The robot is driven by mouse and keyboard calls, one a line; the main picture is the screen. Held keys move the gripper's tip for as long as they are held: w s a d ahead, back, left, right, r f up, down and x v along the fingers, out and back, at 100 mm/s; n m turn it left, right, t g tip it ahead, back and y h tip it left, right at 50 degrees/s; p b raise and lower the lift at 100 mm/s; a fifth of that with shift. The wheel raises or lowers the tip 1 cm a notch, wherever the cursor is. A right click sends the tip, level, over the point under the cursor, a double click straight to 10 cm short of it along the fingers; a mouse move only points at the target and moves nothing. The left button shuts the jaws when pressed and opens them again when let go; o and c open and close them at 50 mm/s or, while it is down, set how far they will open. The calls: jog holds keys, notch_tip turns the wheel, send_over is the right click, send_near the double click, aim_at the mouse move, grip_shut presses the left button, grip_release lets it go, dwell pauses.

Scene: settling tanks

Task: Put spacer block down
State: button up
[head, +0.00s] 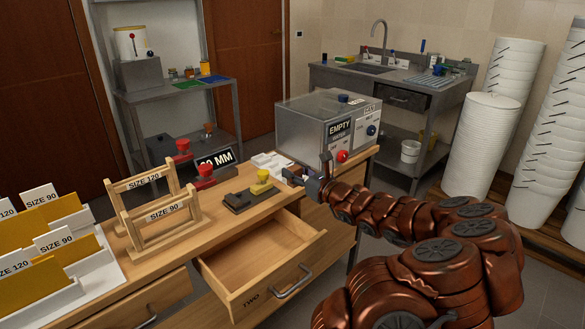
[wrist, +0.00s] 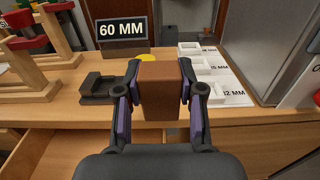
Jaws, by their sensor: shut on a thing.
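The spacer block, a brown block (wrist: 158,95), is upright between the two fingers of my gripper (wrist: 160,82) in the wrist view. My gripper is shut on it, with a finger against each side. In the head view my gripper (head: 301,178) is at the right part of the wooden bench, beside the white slotted tray (head: 268,160) and in front of the steel tank. The tray also shows in the wrist view (wrist: 226,88), beyond the block and to its right, with MM size labels. Whether the block touches the bench is unclear.
A drawer marked TWO (head: 262,262) stands open below the bench front. A dark fixture with a yellow knob (head: 247,198) lies left of my gripper. Wooden racks (head: 160,215), a 60 MM sign (head: 215,160) and the EMPTY tank (head: 310,130) stand around it.

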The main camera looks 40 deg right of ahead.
jog(key=w+d, duration=0.2)
jog(key=w+d+p, duration=0.1)
jog(key=w, duration=0.1)
jog(key=w+d, duration=0.2)
jog(key=shift+w+d+f, duration=0.35)
jog(key=shift+f, duration=0.05)
jog(key=shift+f+p, duration=0.55)
jog(key=shift+f, duration=1.2)
jog(key=shift+f, duration=0.15)
jog(key=o, duration=1.1)
jog(key=shift+s+d, duration=0.1)
jog(key=shift+s, duration=0.1)
jog(key=s, duration=0.5)
jog(key=s+b, duration=0.1)
jog(key=s, duration=0.5)
jog(key=shift+s+a+r, duration=0.2)
jog(key=shift+s, duration=0.1)
